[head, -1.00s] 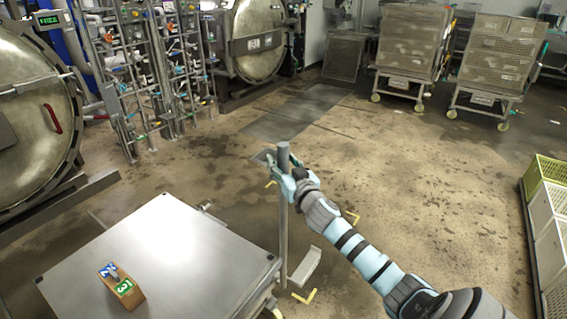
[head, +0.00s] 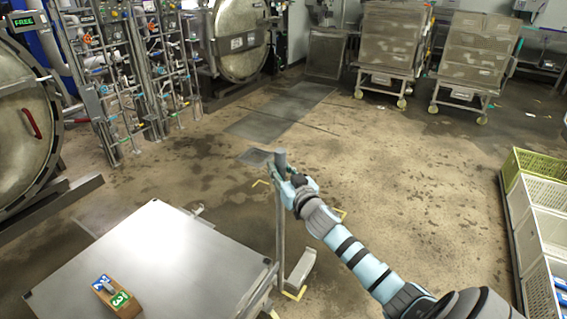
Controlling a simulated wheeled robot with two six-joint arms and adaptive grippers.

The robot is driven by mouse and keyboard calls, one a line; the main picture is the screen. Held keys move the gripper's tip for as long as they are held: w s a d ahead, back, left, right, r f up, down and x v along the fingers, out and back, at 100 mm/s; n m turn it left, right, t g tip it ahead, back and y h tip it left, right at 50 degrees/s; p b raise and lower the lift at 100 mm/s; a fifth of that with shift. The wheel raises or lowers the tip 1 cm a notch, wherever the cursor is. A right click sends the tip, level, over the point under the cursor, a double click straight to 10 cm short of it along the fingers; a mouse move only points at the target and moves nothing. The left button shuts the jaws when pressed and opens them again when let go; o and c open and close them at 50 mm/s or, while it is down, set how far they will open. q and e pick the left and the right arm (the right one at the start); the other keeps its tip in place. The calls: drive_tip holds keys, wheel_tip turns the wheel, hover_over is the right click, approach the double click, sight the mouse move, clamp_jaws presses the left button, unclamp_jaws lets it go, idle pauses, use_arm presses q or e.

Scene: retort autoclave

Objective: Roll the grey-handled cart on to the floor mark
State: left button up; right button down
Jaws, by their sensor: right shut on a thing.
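A cart with a flat, shiny metal top (head: 165,250) stands at the lower left. A grey upright post (head: 281,225), which looks like its handle, rises beside its right corner; I cannot see how the two join. My right gripper (head: 285,180) is shut around the post near its top. The floor mark shows as yellow corner brackets (head: 340,212) on the floor around and to the right of the post. Part of the mark seems hidden by the cart. My left gripper is out of view.
A small numbered block (head: 117,297) sits on the cart top. A grey box-like piece (head: 301,268) is low beside the post. Crates (head: 538,200) line the right edge. Basket carts (head: 388,45) stand at the back, pipework (head: 130,80) at the left. The middle floor is open.

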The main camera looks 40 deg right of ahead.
drive_tip(key=shift+s+d+r, duration=0.1)
drive_tip(key=shift+s+r, duration=0.05)
drive_tip(key=shift+s, duration=0.15)
drive_tip(key=shift+s+d, duration=0.1)
drive_tip(key=shift+s, duration=0.05)
drive_tip(key=c, duration=1.5)
unclamp_jaws()
drive_tip(key=shift+o, duration=1.1)
drive_tip(key=shift+w, duration=0.5)
drive_tip(key=shift+w+a+f, duration=0.2)
drive_tip(key=shift+w+a, duration=0.1)
drive_tip(key=shift+s+d, duration=0.1)
drive_tip(key=shift+s, duration=0.2)
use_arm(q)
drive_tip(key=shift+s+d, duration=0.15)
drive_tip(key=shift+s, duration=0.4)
use_arm(e)
drive_tip(key=v, duration=1.1)
drive_tip(key=shift+s, duration=0.3)
